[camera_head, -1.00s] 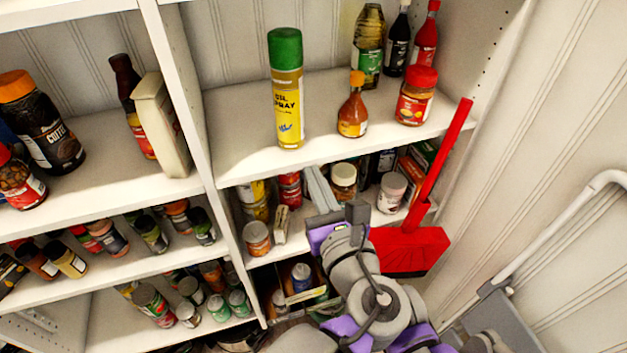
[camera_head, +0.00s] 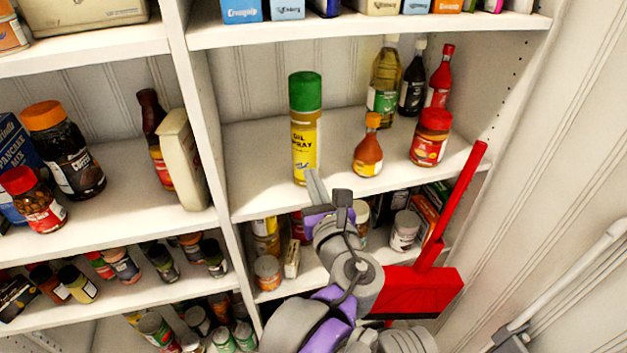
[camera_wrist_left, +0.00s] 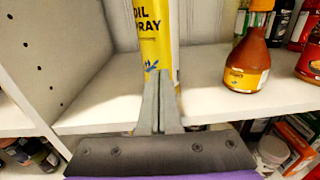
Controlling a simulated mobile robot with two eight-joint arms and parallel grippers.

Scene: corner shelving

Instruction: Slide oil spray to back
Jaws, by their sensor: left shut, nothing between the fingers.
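The oil spray (camera_head: 305,135) is a tall yellow can with a green cap. It stands upright near the front edge of the upper shelf (camera_head: 255,185). My left gripper (camera_head: 313,178) is shut and empty, with its fingertips at the lower front of the can. In the left wrist view the shut fingers (camera_wrist_left: 160,85) overlap the bottom of the oil spray (camera_wrist_left: 153,40); I cannot tell whether they touch it. My right gripper is not in view.
An orange-brown sauce bottle (camera_head: 368,150) and a red-lidded jar (camera_head: 430,140) stand right of the can. Tall bottles (camera_head: 383,85) stand in the back right corner. The shelf behind and left of the can is clear. A red dustpan (camera_head: 420,290) is at the right.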

